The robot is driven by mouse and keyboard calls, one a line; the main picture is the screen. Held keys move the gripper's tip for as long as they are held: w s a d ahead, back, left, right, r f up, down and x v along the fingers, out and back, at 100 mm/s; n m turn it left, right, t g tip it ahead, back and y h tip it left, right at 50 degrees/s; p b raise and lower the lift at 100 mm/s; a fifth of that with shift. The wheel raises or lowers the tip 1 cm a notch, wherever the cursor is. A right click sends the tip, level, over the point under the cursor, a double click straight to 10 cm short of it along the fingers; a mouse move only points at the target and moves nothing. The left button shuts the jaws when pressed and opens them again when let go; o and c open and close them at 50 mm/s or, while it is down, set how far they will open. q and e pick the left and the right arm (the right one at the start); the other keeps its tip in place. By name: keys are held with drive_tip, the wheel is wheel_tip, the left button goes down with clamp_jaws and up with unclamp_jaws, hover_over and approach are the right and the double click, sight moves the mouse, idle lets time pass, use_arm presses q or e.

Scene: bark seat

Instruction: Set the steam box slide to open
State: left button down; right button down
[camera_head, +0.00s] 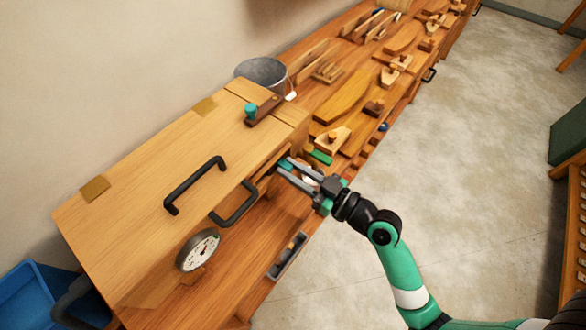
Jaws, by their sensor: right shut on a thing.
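The steam box (140,215) is a long light-wood box on the bench, with a black lid handle (194,184), a second black handle (234,204) and a round white dial (198,249) on its front. My right gripper (284,166) is at the box's right end, shut on a small teal part there that looks like the slide's knob. The fingers mostly hide it, so I cannot tell the slide's position. A dark wooden bar with a teal knob (251,111) lies on the box top near its right end. My left gripper is not in view.
A metal bucket (262,71) stands behind the box. Wooden planes (333,140) and shaped boards (343,96) crowd the bench to the right. A dark tray (287,256) lies near the front edge. A blue bin (36,297) stands at lower left.

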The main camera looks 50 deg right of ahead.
drive_tip(key=shift+d+h, duration=0.1)
drive_tip(key=shift+h, duration=0.2)
drive_tip(key=c, duration=0.7)
unclamp_jaws()
drive_tip(key=shift+d, duration=0.2)
drive_tip(key=shift+a, duration=0.1)
drive_tip(key=s, duration=0.4)
drive_tip(key=s+b, duration=0.1)
drive_tip(key=s, duration=0.6)
drive_tip(key=shift+s+d, duration=0.3)
drive_tip(key=shift+s, duration=0.05)
